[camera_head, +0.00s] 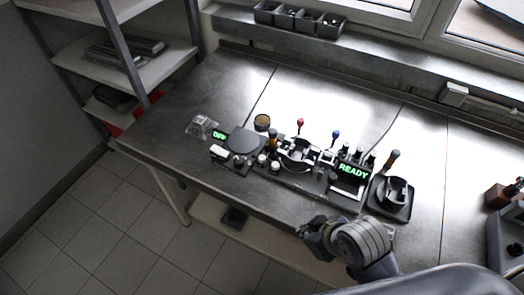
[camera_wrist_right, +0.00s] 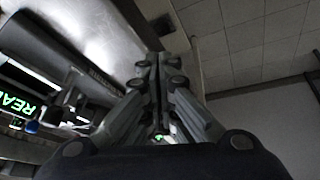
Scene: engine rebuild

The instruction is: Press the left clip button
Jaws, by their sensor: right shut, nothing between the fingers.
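On the steel bench stands a dark fixture (camera_head: 298,153) with a ring-shaped holder in its middle. A red-tipped lever (camera_head: 300,122) and a blue-tipped lever (camera_head: 335,133) rise behind it. I cannot tell which small part is the left clip button. My right gripper (camera_head: 310,228) is at the bench's front edge, in front of the fixture and apart from it. In the right wrist view its fingers (camera_wrist_right: 158,62) are together with nothing between them. My left gripper is not in view.
A lit READY display (camera_head: 353,169) stands right of the fixture; it also shows in the wrist view (camera_wrist_right: 15,103). An OFF display (camera_head: 220,135) and a round dark plate (camera_head: 245,139) are on the left. A black stand (camera_head: 391,197) is at right. The bench behind is clear.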

